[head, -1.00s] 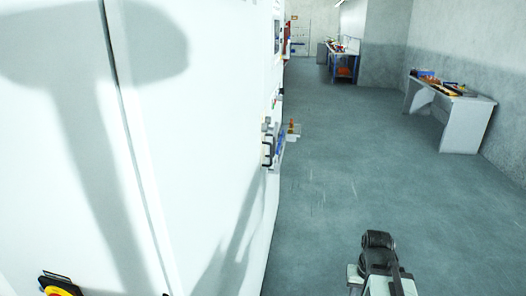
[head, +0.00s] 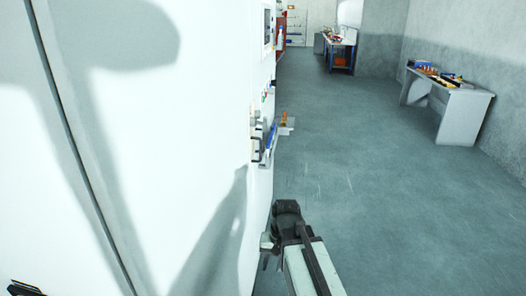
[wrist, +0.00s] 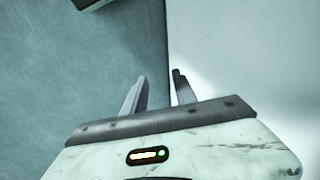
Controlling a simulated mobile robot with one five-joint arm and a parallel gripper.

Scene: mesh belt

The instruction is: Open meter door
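No meter door can be told for sure. A tall white cabinet wall (head: 150,180) fills the left of the head view, with a long dark vertical seam. Near its far edge, a black handle (head: 256,149) and small blue and orange parts stick out, seen nearly edge-on. My gripper (wrist: 158,92) shows in the wrist view with its two fingers apart and nothing between them. Behind the fingers lie grey floor and a pale upright surface. In the head view my arm is at bottom centre, close to the wall; the fingertips are not clear there.
A white bench (head: 459,112) with tools stands against the right wall. A blue-framed workbench (head: 340,48) is at the far back. The grey floor (head: 370,190) between is clear. A dark object (wrist: 92,3) shows at the wrist view's top edge.

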